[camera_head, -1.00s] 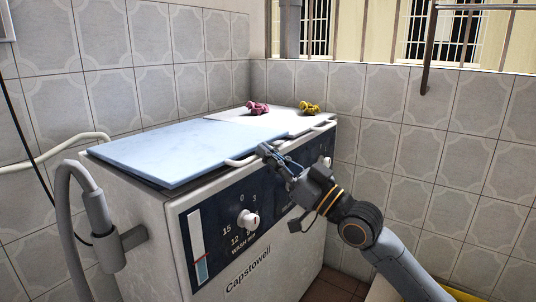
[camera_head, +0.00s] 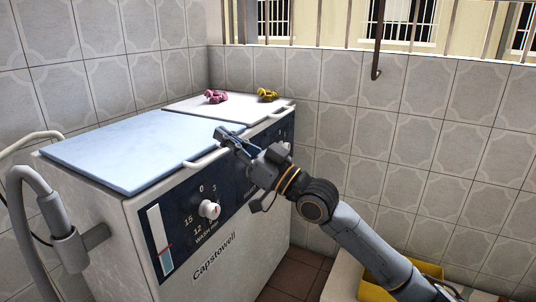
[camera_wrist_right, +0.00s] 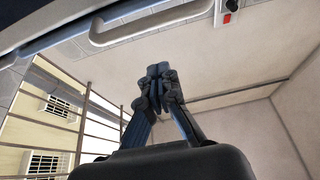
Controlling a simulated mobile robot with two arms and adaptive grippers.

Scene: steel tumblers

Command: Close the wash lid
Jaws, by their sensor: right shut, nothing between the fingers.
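The pale blue wash lid (camera_head: 125,150) covers the left part of the washing machine's top in the head view. It looks flat or nearly flat; whether it is fully seated, I cannot tell. Its white handle (camera_head: 208,160) is on the front edge, and a pale handle (camera_wrist_right: 150,22) also shows at the top of the right wrist view. My right gripper (camera_head: 222,134) is shut and empty, just over the lid's front right part, near the handle. It shows in the right wrist view (camera_wrist_right: 158,72) with its fingers together. My left gripper is not in view.
A white second lid (camera_head: 232,105) lies to the right of the wash lid, with a pink object (camera_head: 216,97) and a yellow object (camera_head: 267,95) on it. A knob (camera_head: 209,209) sticks out from the front panel. A grey hose (camera_head: 25,205) stands at the left.

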